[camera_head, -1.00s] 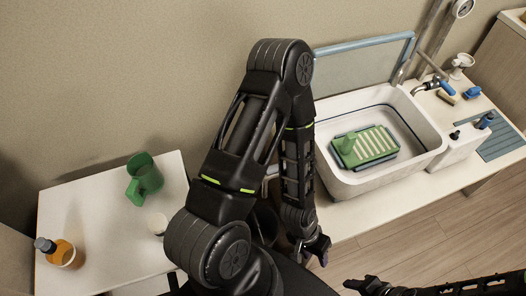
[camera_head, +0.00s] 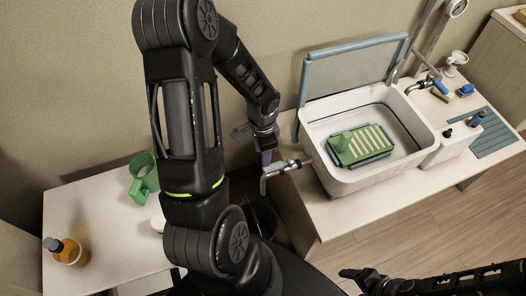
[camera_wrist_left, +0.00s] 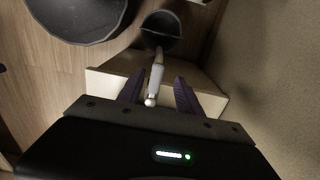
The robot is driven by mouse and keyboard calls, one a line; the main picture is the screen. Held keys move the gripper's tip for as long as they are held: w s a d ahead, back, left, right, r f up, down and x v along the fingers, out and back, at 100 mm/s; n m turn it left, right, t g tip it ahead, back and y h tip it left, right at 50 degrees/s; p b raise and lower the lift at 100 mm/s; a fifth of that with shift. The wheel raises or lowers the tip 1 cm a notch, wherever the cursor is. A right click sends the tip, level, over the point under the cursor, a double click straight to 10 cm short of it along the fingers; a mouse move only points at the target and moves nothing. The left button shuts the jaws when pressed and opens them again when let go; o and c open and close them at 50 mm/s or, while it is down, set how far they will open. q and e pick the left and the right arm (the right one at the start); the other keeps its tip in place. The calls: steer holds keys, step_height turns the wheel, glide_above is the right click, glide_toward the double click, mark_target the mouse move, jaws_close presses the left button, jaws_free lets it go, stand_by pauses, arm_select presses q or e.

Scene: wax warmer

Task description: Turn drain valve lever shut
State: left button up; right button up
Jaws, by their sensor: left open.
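The drain valve (camera_head: 283,169) is a metal spout with a fitting on the left side of the white sink basin (camera_head: 362,180). My left gripper (camera_head: 266,158) is just above and beside it, pointing down. In the left wrist view, the open purple fingers (camera_wrist_left: 158,92) stand either side of a pale rod-like part (camera_wrist_left: 155,76), apparently of the valve. I cannot tell whether they touch it. The lever's exact angle is unclear. My right gripper (camera_head: 362,279) is near the bottom edge, low in front of the counter, its jaws too dark to read.
A green ribbed board (camera_head: 364,146) lies in the basin. A blue-framed panel (camera_head: 352,69) stands behind it. On the left table (camera_head: 100,225) are a green jug (camera_head: 143,178) and an amber bottle (camera_head: 70,253). A dark bucket (camera_head: 264,218) sits below the valve.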

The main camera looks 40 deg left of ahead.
mark_target(279, 165)
arm_select(q)
steer(key=shift+f, duration=0.2)
steer(key=shift+d+f+b, duration=0.1)
steer(key=shift+f+b, duration=3.5)
steer(key=shift+f, duration=0.7)
steer(key=shift+c, duration=0.4)
jaws_close()
